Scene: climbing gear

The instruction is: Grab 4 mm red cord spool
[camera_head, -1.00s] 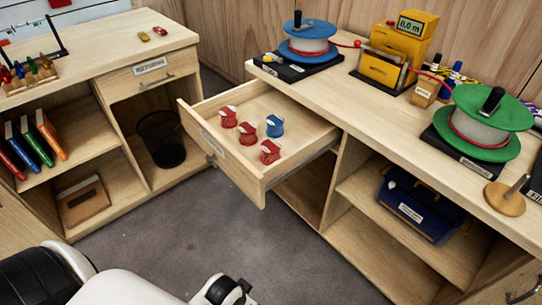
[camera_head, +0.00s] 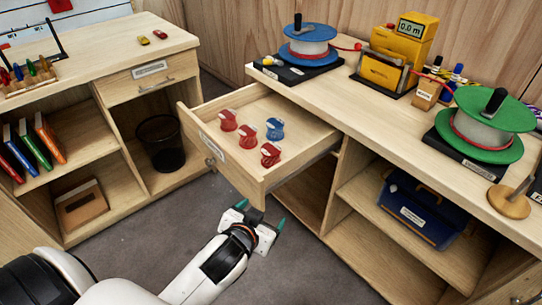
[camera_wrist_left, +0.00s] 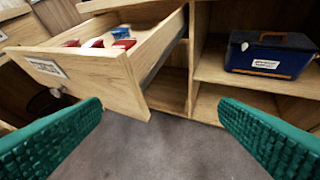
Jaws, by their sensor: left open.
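Three small red spools (camera_head: 228,120), (camera_head: 247,135), (camera_head: 270,154) and one blue spool (camera_head: 275,129) stand in the pulled-out drawer (camera_head: 228,168) in the head view. Their size labels are too small to read. My left gripper (camera_head: 261,214) is open and empty, just outside and below the drawer's near front corner. In the left wrist view the green fingers (camera_wrist_left: 160,108) are wide apart with only floor between them. The drawer (camera_wrist_left: 85,85) is ahead at upper left there, with tops of red and blue spools (camera_wrist_left: 122,33) partly hidden by its walls. My right gripper is not in view.
The bench above carries a blue-flanged reel (camera_head: 308,48), a yellow meter (camera_head: 390,62) and a green-flanged reel (camera_head: 485,128). A blue case (camera_head: 422,212) sits on the shelf below. A black wire bin (camera_head: 160,143) stands at left. The floor in front is clear.

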